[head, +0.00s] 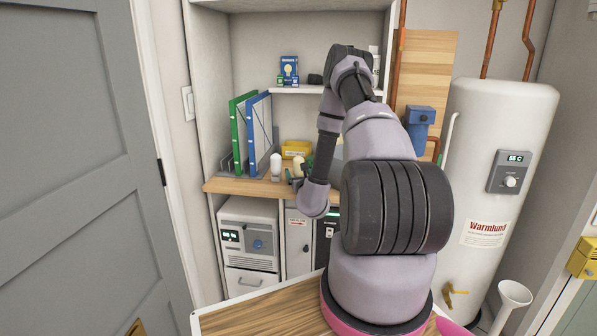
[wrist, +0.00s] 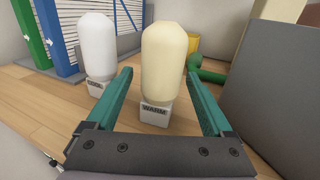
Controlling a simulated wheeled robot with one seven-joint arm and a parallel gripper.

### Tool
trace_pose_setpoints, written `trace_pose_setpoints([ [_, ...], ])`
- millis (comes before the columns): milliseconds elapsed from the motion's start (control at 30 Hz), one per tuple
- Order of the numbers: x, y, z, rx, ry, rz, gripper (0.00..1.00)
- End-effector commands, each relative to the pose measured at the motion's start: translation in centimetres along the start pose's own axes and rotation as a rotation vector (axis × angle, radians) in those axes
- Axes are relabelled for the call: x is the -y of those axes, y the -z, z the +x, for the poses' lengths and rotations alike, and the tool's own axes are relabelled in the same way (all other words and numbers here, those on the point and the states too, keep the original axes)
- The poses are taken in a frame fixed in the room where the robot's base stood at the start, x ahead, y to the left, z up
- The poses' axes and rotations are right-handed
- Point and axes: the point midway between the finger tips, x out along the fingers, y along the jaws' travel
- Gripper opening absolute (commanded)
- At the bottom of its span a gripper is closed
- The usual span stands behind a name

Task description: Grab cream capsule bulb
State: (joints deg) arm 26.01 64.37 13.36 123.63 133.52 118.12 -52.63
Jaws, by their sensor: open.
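The cream capsule bulb (wrist: 161,62) stands upright on a white base marked "WARM" (wrist: 154,113) in the wrist view. My gripper (wrist: 160,82) is open, with one green finger to the left and one to the right of the bulb; I cannot tell whether either touches it. A white capsule bulb (wrist: 97,46) stands just left of the left finger. In the head view the white bulb (head: 276,167) shows on the wooden shelf (head: 240,187), and the cream bulb (head: 298,168) is partly hidden by my gripper and arm.
A yellow object (head: 296,149) and a green object (wrist: 208,75) lie behind the bulbs. A large grey surface (wrist: 277,95) is close on the right in the wrist view. Bare wood lies at the left front.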

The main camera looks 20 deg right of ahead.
Motion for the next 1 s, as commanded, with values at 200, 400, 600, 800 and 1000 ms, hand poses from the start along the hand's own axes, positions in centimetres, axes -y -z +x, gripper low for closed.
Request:
trace_pose_setpoints([
  [200,0.0,0.0,0.0,0.0,0.0,0.0,0.25],
  [400,0.0,0.0,0.0,0.001,0.0,0.0,0.0],
  [600,0.0,-0.5,0.0,0.002,0.0,0.0,0.0],
  [800,0.0,-2.9,0.0,0.004,-0.001,0.0,0.0],
  [1000,0.1,-7.0,0.0,0.005,0.0,-0.002,0.0],
])
